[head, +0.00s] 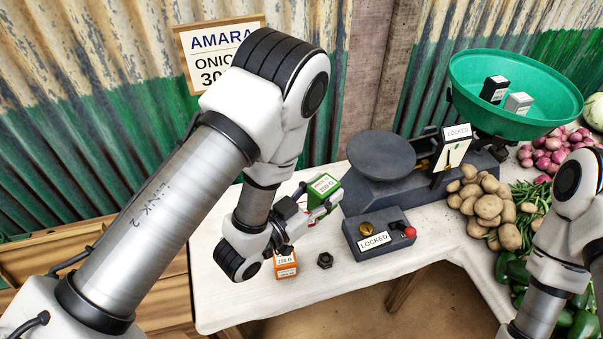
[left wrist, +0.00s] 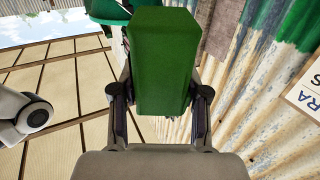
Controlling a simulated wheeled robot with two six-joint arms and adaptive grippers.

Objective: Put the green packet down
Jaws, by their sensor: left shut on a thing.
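The green packet (head: 323,188), labelled 200 G, is held by my left gripper (head: 312,208) above the white table (head: 230,298). In the left wrist view the packet (left wrist: 163,60) fills the space between the two fingers of the gripper (left wrist: 160,100). The fingers are shut on its sides. In the head view the packet is left of the balance's dark pan (head: 384,157). My right arm shows at the right edge of the head view, but its gripper is out of the picture.
An orange packet (head: 286,266) and a dark hex nut (head: 325,260) are on the table below my left gripper. A grey box (head: 372,242) labelled LOCKED, with a red knob, stands right of them. Potatoes (head: 487,205) and a green bowl (head: 545,112) holding two small blocks are further right.

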